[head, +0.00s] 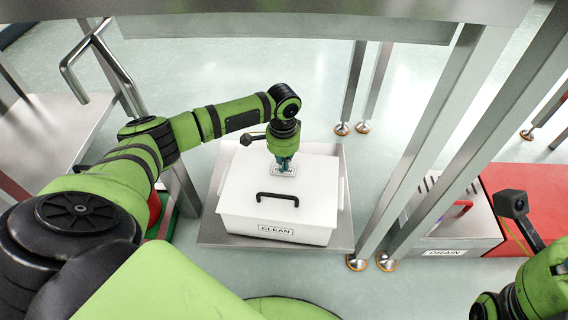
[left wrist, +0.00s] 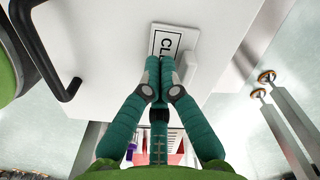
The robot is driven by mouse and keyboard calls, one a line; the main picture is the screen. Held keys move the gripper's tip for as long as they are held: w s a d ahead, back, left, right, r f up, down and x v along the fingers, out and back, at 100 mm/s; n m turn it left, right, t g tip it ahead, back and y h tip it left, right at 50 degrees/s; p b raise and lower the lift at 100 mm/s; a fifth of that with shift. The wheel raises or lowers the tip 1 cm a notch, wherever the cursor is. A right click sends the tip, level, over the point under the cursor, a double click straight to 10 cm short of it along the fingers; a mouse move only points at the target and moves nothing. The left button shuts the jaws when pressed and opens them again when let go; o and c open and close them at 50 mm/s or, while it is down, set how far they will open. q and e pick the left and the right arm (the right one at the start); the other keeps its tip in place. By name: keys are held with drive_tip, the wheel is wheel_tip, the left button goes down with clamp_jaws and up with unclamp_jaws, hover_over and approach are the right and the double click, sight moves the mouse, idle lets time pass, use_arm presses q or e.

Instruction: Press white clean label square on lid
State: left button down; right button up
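A white box (head: 240,205) has a white lid with a black bar handle (head: 277,198); the handle also shows in the left wrist view (left wrist: 60,75). A white label (head: 291,171) with black print lies on the far part of the lid. In the left wrist view the label (left wrist: 168,38) shows the letters "CL"; my fingers cover the rest. My left gripper (head: 284,164) points down at the label. In the left wrist view its two green fingertips (left wrist: 167,64) are together over the label. I cannot see anything between them. My right gripper is out of view.
The box stands on a metal tray (head: 215,234) and bears a CLEAN label (head: 276,229) on its front. Metal posts (head: 353,90) rise right of it. A container marked DRAIN (head: 446,252), with a red handle (head: 455,214), is at the right. A bent metal bar (head: 72,82) is at upper left.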

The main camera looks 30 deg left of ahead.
use_arm(q)
drive_tip(key=shift+f+p, duration=0.1)
drive_tip(key=shift+p, duration=0.2)
drive_tip(key=shift+f, duration=0.1)
drive_tip(key=shift+f, duration=0.35)
idle(0.7)
